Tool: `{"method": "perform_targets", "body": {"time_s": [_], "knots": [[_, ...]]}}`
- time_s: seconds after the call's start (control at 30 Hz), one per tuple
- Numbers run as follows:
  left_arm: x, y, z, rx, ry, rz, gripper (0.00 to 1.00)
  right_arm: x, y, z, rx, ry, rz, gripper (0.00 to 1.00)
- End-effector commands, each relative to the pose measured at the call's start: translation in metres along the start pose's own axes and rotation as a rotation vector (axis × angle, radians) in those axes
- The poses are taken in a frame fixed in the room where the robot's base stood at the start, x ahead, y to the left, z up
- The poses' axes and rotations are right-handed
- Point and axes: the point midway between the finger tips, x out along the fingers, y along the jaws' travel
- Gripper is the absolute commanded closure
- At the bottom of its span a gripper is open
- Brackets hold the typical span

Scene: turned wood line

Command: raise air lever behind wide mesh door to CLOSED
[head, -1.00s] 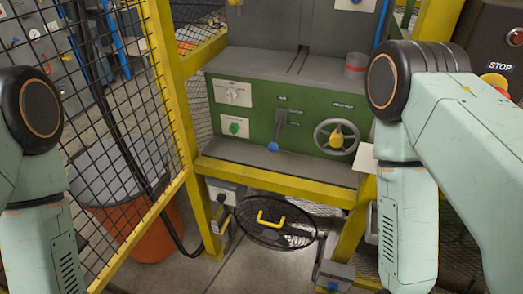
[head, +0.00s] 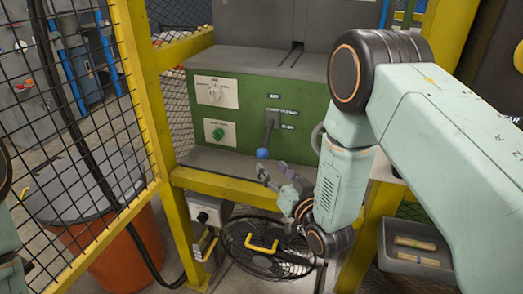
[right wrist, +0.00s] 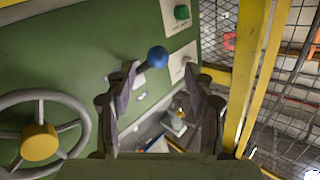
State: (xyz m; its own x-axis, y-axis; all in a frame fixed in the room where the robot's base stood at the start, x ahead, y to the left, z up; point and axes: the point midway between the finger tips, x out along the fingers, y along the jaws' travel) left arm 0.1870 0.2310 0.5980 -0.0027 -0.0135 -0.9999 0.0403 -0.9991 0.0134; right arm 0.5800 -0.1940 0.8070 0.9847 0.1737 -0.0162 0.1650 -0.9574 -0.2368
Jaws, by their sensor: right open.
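The air lever (head: 269,130) is a dark handle with a blue ball knob (head: 262,153). It hangs downward on the green machine face (head: 315,92), beside small white-lettered labels. My right gripper (head: 273,170) is open and empty, just below and right of the knob in the head view. In the right wrist view the blue knob (right wrist: 158,57) shows between and beyond the tips of my right gripper (right wrist: 160,82); I see no clear contact. The wide mesh door (head: 130,80) with its yellow frame stands open at the left. My left gripper is out of view.
A handwheel with a yellow hub (right wrist: 40,142) is beside the lever, mostly hidden by my right arm in the head view. A yellow rail (head: 230,184) runs below the panel. An orange bin (head: 125,262) and a round fan (head: 240,250) stand below.

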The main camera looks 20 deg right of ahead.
Motion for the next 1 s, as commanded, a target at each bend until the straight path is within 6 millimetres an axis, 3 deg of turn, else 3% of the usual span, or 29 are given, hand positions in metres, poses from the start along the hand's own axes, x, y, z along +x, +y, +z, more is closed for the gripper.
{"method": "perform_targets", "body": {"time_s": [0.17,0.6,1.0], "knots": [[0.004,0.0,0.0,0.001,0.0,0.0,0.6,0.011,-0.002,-0.002,0.001,0.019,-0.006,0.47],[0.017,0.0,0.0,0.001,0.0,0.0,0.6,0.07,-0.004,-0.001,0.0,0.014,-0.006,0.47],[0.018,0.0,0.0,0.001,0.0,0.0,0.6,0.078,-0.002,-0.003,0.001,0.012,-0.006,0.48]]}}
